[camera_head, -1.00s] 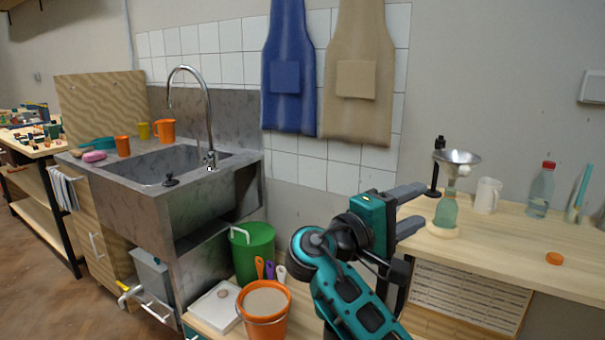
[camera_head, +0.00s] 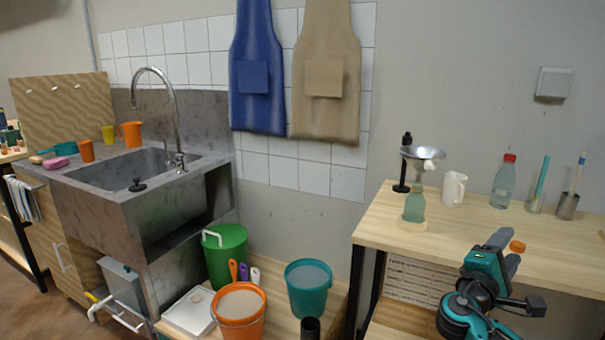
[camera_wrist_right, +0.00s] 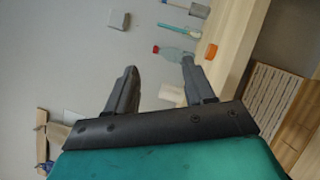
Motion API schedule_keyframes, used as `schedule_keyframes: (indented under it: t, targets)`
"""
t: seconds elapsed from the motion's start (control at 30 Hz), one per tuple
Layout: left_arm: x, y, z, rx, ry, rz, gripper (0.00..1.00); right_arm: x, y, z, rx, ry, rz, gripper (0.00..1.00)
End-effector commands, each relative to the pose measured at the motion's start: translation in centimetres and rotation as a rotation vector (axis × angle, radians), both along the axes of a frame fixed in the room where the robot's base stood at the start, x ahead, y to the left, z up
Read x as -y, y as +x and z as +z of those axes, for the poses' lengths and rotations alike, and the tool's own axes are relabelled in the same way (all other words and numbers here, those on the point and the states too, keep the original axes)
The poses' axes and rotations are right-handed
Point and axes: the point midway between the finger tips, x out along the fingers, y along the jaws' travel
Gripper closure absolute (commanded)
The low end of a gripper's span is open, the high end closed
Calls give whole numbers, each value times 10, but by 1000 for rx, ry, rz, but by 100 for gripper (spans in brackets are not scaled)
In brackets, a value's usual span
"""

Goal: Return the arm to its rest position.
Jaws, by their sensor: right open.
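My right gripper (camera_head: 506,252) is at the lower right of the head view, in front of the wooden table's near edge. Its teal and black arm comes up from the bottom of the picture. In the wrist view the two grey fingers (camera_wrist_right: 160,85) stand wide apart with nothing between them in their grasp. An orange cap (camera_head: 517,246) shows just beyond the fingertips in the head view; in the wrist view it lies on the table, apart from the fingers. My left gripper is not in view.
The wooden table (camera_head: 450,228) bears a green bottle (camera_head: 414,206) with a funnel (camera_head: 423,153), a white mug (camera_head: 454,189) and a clear red-capped bottle (camera_head: 503,185). Orange (camera_head: 240,307) and teal (camera_head: 308,287) buckets stand low at centre. A stone sink (camera_head: 130,190) is at left.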

Motion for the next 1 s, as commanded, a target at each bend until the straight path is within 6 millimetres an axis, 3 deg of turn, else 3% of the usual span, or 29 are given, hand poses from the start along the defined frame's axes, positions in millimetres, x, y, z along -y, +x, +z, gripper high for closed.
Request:
schedule_keyframes:
  t: [0.03,0.2,0.3,0.4,0.6,0.8,0.87,1.0]
  targets:
    - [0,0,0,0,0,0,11,-5,-5,-35,-52,80,69,47]
    - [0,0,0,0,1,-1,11,-37,-35,-143,-175,429,298,47]
    - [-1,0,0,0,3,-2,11,-64,-66,-196,-217,665,405,47]
    - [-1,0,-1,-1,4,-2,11,-93,-103,-235,-231,911,482,47]
    - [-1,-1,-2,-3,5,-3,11,-141,-170,-268,-190,1327,553,47]
    - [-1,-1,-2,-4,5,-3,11,-172,-220,-270,-104,1646,554,47]
    - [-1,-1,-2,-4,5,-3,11,-182,-228,-268,-63,1725,546,47]
    - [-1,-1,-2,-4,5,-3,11,-209,-226,-269,29,1809,504,47]
